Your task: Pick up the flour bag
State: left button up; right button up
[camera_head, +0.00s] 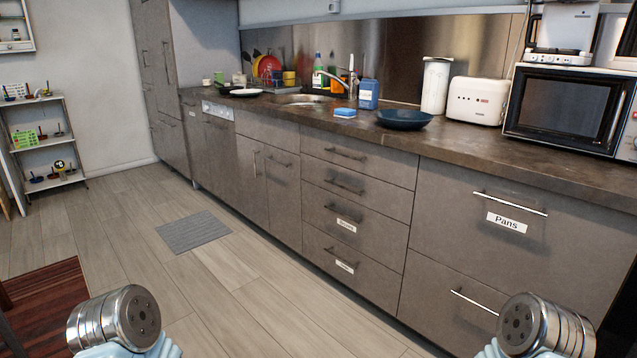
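I cannot make out a flour bag for certain in the head view. A small blue container (368,94) stands on the counter near the sink; its label is too small to read. A tall white canister (435,86) stands to its right. The silver joints of my two arms show at the bottom left and bottom right, but neither gripper is in view.
The long dark counter (560,172) has closed drawers below, one labelled Pans (507,222). A blue pan (403,118), a toaster (477,100) and a microwave (566,107) stand on it. A shelf (42,143) stands far left. The wooden floor (237,265) is mostly clear.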

aim_at(368, 89)
jog(key=i+j+u, duration=0.15)
jog(key=i+u, duration=0.7)
jog(key=i+j+z, duration=0.15)
jog(key=i+z, duration=0.3)
jog(key=i+j+z, duration=0.25)
jog(key=z, duration=0.15)
jog(key=i, duration=0.05)
